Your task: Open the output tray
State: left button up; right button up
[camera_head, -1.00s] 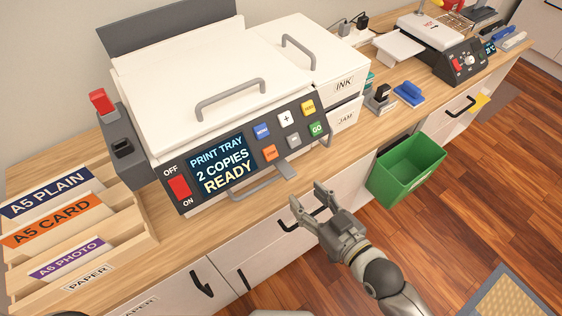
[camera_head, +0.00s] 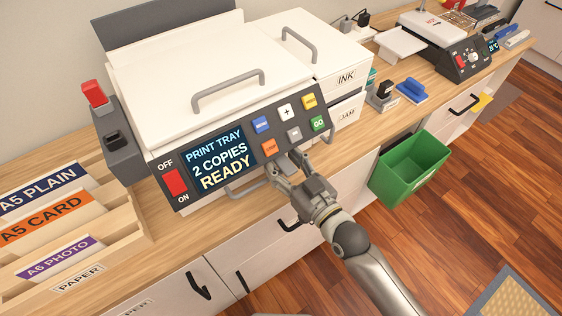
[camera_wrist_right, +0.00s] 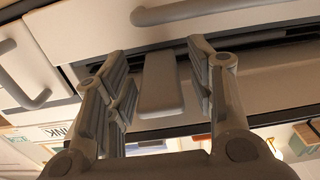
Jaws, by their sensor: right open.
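The printer (camera_head: 215,75) is a large white machine on the wooden counter, its dark front panel reading "PRINT TRAY 2 COPIES READY". In the wrist view a flat grey tab (camera_wrist_right: 161,88) sticks out from the printer's front, below the panel. My right gripper (camera_head: 286,164) is at the printer's lower front edge. It is open in the wrist view (camera_wrist_right: 160,62), with one finger on each side of the tab and visible gaps between. The output tray itself is largely hidden. My left gripper is out of view.
Paper slots (camera_head: 75,235) stand at the left, and a grey unit with a red switch (camera_head: 95,93) is beside the printer. A green bin (camera_head: 408,168) hangs off the counter to the right. Drawers with dark handles (camera_head: 198,286) are below.

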jog(key=shift+w+a, duration=0.35)
jog(key=shift+w, duration=0.1)
grip_shut()
